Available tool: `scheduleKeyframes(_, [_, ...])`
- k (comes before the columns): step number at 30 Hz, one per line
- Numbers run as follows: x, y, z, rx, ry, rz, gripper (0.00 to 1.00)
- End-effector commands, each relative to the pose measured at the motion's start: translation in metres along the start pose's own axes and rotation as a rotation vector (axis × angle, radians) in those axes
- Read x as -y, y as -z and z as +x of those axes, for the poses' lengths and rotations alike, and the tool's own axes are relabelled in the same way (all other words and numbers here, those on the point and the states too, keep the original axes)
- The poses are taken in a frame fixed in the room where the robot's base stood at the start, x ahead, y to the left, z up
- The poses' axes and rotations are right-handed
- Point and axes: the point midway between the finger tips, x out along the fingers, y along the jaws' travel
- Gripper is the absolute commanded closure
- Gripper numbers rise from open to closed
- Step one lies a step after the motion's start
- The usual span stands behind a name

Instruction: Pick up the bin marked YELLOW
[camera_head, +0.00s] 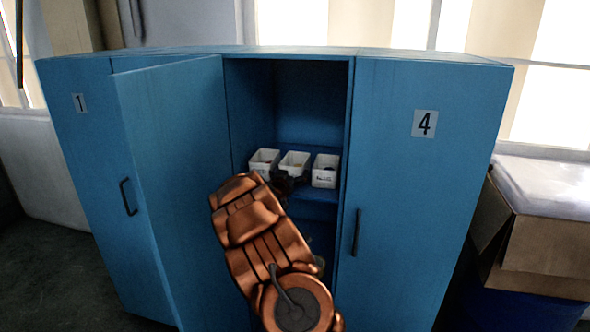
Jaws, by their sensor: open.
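Three small white bins stand in a row on a shelf inside the open blue cabinet: a left bin (264,160), a middle bin (294,160) and a right bin (325,172). The right bin has small dark print on its front, too small to read. I cannot tell which bin is marked YELLOW. My gripper (287,181), dark and small in view, is open at the front of the middle bin and hides its lower front. I cannot tell whether it touches that bin. My copper-coloured arm reaches in from below.
The open cabinet door (175,170) stands to the left of my arm. A closed door marked 4 (415,210) with a dark handle is on the right. The shelf (312,196) bounds the space below the bins. A cardboard box (545,245) stands at far right.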

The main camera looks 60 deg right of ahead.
Motion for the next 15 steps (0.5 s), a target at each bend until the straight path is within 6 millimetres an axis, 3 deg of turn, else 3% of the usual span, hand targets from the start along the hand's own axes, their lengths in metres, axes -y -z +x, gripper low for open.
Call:
scheduleKeyframes(6, [-0.001,0.003,0.021,0.001,-0.001,0.003,0.04])
scheduleKeyframes(15, [-0.001,0.000,0.028,0.002,0.000,0.000,0.04])
